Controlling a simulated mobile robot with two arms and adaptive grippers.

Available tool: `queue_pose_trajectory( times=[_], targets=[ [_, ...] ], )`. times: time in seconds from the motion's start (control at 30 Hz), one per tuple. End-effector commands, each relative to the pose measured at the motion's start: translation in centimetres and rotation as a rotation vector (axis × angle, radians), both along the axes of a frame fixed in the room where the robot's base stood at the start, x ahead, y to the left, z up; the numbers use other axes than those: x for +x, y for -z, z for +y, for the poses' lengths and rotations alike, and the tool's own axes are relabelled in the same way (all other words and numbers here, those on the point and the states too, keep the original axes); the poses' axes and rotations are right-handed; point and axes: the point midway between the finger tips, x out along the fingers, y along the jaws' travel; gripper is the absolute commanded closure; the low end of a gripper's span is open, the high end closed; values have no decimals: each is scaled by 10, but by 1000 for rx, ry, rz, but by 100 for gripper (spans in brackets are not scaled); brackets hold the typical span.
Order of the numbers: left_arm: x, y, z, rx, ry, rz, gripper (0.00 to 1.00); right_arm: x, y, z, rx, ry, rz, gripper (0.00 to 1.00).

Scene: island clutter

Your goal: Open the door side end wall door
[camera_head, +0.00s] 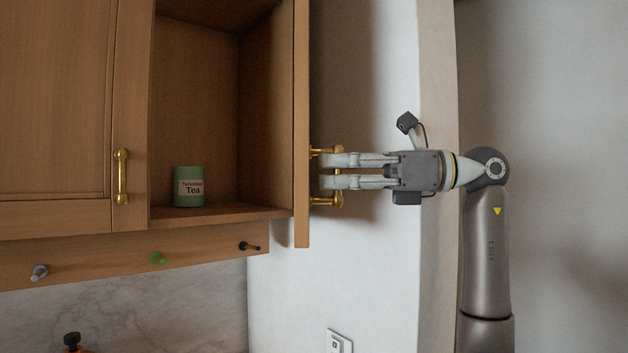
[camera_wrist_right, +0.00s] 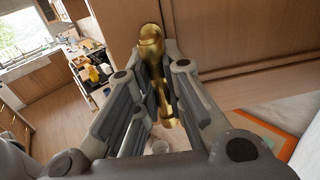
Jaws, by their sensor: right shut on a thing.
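The end wall door (camera_head: 301,120) is a wooden cabinet door, swung out and seen nearly edge-on in the head view. Its brass handle (camera_head: 331,201) is on the door's right face. My right gripper (camera_head: 323,171) reaches in from the right and is shut on this handle. In the right wrist view the brass handle (camera_wrist_right: 152,50) sits between the fingers, against the wooden door panel (camera_wrist_right: 225,35). The cabinet interior (camera_head: 195,80) stands open to the left of the door. My left gripper is in neither view.
A green tea tin (camera_head: 189,188) stands on the cabinet shelf. A closed door (camera_head: 55,100) with a brass handle (camera_head: 122,177) is at left. Pegs (camera_head: 157,258) stick out from the rail below. A white wall (camera_head: 385,80) is behind my gripper.

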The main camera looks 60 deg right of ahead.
Motion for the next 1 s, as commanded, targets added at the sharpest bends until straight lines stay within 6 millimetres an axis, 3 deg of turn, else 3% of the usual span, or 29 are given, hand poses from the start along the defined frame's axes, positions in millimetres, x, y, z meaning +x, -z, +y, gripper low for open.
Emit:
queue_pose_trajectory(
  times=[0.17, 0.47, 0.5, 0.67, 1.0],
  targets=[
    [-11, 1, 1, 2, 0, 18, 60, -5, -6, -6, 11, 11, -16, 100],
    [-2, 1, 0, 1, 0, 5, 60, -5, -6, -7, 13, 12, -16, 100],
    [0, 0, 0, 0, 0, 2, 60, -5, -6, -7, 13, 12, -16, 87],
    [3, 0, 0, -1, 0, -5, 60, -6, -6, -6, 13, 10, -16, 68],
    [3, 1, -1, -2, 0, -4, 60, -4, -4, -5, 8, 6, -10, 68]
  ],
)
